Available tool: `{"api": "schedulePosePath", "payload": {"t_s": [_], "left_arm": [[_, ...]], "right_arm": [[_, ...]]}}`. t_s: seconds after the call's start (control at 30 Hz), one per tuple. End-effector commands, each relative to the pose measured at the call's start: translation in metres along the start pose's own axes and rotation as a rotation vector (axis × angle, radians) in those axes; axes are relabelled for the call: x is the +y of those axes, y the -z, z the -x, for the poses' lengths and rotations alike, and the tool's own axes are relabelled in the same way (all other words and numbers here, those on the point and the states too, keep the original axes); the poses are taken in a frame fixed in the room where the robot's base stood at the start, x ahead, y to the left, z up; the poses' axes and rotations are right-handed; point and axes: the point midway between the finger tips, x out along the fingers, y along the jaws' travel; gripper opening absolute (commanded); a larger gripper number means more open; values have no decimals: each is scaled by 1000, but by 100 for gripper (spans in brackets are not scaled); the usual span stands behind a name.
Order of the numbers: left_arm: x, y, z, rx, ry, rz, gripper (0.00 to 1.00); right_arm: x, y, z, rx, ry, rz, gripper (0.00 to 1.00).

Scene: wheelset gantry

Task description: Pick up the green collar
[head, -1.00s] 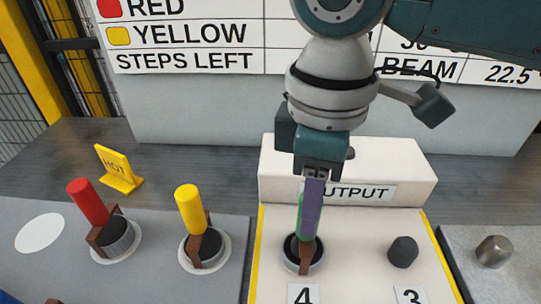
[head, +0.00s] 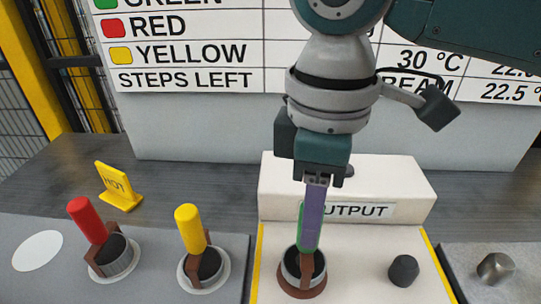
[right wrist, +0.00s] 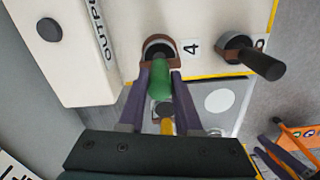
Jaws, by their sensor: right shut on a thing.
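The green collar has a green upright handle (right wrist: 160,86) and a brown ring (head: 302,286) around the dark-topped post at slot 4 of the output block. My right gripper (head: 311,240) comes down from above and is shut on the green handle, with one purple finger on each side in the right wrist view (right wrist: 162,92). In the head view the near finger hides most of the handle. In the right wrist view the ring sits around or against the post; whether it bears on the base is unclear. Purple fingers, apparently my left gripper (right wrist: 280,158), show small at the lower right.
A red collar (head: 88,220) and a yellow collar (head: 190,230) stand on posts at left, behind them a yellow HOT sign (head: 118,184). A dark post (head: 403,270) stands right of slot 4. The OUTPUT block (head: 400,180) rises behind. An orange item (right wrist: 300,136) lies near the left fingers.

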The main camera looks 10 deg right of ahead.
Motion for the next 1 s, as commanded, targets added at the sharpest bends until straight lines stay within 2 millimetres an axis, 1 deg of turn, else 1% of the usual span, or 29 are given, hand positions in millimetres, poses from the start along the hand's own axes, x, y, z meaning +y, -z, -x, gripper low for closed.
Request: {"api": "schedulePosePath", "payload": {"t_s": [0.03,0.17,0.27,0.4,0.53,0.6,0.73,1.0], "left_arm": [[0,1,2,0,0,0,50],[0,2,6,0,0,0,50],[-1,2,8,0,1,-1,50],[-2,3,11,-1,3,-4,50],[-2,4,14,-1,6,-8,50],[-3,4,16,-1,7,-9,50],[-3,6,21,-2,8,-10,50],[-4,10,34,-2,8,-10,50]], "right_arm": [[1,1,11,6,-5,1,0],[2,1,39,7,-6,1,0],[2,1,66,7,-7,1,0],[2,1,106,7,-7,2,0],[2,1,141,5,-7,1,0],[1,1,155,5,-6,0,0],[1,0,174,2,-4,0,0],[0,0,193,2,-1,-1,0]]}}
